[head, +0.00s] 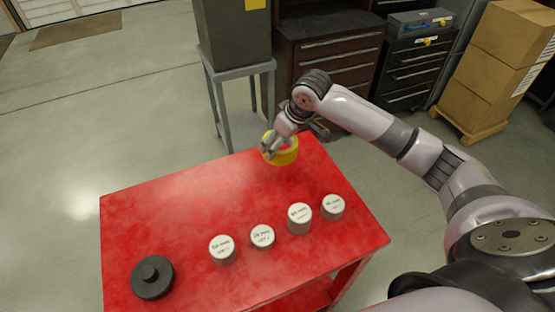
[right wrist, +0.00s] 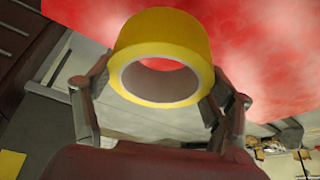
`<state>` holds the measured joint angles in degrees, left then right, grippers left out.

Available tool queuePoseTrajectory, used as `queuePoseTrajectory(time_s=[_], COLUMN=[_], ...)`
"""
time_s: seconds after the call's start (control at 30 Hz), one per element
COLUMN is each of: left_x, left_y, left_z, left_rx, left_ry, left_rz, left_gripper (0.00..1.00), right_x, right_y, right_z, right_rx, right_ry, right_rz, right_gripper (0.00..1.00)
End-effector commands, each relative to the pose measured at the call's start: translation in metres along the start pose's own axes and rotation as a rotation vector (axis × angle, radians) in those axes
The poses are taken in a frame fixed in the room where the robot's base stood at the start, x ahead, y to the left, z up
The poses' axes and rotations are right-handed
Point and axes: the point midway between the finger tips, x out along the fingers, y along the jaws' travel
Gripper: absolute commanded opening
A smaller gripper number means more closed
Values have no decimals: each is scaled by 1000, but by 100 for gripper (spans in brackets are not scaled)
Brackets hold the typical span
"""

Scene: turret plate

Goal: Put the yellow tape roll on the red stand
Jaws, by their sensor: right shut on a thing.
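The yellow tape roll (head: 286,157) is at the far right corner of the red stand (head: 175,205), which looks like a red table. My right gripper (head: 280,143) is shut on the roll, with its fingers on both sides of the ring. In the right wrist view, the tape roll (right wrist: 165,32) sits between the two fingers, its white core hole facing the camera, with red surface behind it. I cannot tell whether the roll touches the top or hangs just above it. My left gripper is not in view.
Several labelled grey cylinders with white tops, such as this one (head: 262,237), stand in a row along the red top's front. A black knobbed disc (head: 152,277) is at the front left. The back left and middle are clear. A grey stand (head: 240,125) is behind.

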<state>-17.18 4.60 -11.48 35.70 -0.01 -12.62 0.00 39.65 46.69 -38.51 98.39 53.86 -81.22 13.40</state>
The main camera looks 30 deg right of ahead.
Motion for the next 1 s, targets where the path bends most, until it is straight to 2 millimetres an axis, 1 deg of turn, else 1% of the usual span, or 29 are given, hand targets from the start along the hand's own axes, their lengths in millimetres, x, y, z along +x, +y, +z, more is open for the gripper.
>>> queuePoseTrajectory(time_s=[0.03,0.1,0.33,0.53,0.63,0.93,0.97,1.0], left_x=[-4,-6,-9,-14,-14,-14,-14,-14], left_y=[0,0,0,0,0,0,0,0], left_z=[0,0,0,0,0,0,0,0], left_rx=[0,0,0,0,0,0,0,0], left_ry=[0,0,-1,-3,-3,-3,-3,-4], left_rz=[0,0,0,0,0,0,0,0], left_gripper=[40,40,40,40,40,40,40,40], right_x=[9,20,40,67,73,74,74,74], right_y=[-1,-1,-1,-1,0,0,0,0], right_z=[4,8,16,27,30,30,30,30], right_rx=[2,1,0,1,0,0,0,-1], right_ry=[-3,-1,0,0,1,1,1,1], right_rz=[-2,-2,-2,-2,-1,-1,0,0], right_gripper=[44,44,44,44,44,44,78,81])
